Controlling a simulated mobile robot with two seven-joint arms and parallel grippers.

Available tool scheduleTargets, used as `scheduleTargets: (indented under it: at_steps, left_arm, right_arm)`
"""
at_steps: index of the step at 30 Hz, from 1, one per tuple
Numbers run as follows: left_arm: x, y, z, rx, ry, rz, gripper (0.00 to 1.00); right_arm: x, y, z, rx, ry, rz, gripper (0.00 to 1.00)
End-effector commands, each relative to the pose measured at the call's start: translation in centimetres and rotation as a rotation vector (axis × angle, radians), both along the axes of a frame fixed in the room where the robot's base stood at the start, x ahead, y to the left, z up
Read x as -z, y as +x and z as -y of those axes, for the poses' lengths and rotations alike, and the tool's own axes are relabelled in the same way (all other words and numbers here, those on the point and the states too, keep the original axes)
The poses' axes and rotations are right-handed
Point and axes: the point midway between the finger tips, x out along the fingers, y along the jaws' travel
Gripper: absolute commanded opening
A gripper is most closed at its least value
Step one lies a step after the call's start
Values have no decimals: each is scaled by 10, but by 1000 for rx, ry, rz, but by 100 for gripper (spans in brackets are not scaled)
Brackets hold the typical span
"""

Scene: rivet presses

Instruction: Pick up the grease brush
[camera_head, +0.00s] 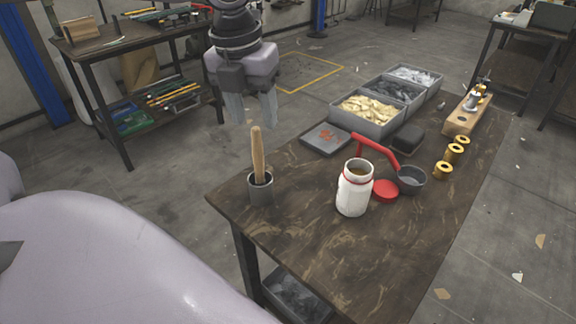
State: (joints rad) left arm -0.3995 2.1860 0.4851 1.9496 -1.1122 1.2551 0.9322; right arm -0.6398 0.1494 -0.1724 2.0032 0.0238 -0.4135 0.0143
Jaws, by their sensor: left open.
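The grease brush (258,154) stands in a small grey cup (261,191) near the left corner of the worktable. Its wooden handle points up and its lower end is hidden inside the cup. My right gripper is not in the picture.
A white jar (355,188), a red lid (386,190) and a dark pot with a red handle (411,180) stand right of the cup. Grey bins (367,128), a flat tray (325,139) and brass spools (443,170) are farther back. The table (300,227) is clear in front.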

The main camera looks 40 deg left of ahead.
Motion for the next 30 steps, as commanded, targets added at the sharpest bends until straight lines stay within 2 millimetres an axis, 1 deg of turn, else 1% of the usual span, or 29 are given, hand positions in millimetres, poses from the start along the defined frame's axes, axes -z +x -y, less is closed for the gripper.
scheduleTargets:
  at_steps: [3,5,13,18,21,25,30]
  left_arm:
    - [-4,1,-1,4,54,2,50]
    - [-3,1,-1,4,62,0,50]
    - [23,2,-4,6,61,-2,50]
    - [47,3,-8,6,59,-3,50]
    - [58,5,-8,5,61,-2,50]
    - [64,6,-8,6,60,1,50]
    - [65,7,-8,6,60,2,50]
  right_arm:
    - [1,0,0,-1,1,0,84]
    - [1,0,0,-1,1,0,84]
    - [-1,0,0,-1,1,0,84]
    - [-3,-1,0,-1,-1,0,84]
    - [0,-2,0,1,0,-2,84]
    - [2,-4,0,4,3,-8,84]
    - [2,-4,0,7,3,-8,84]
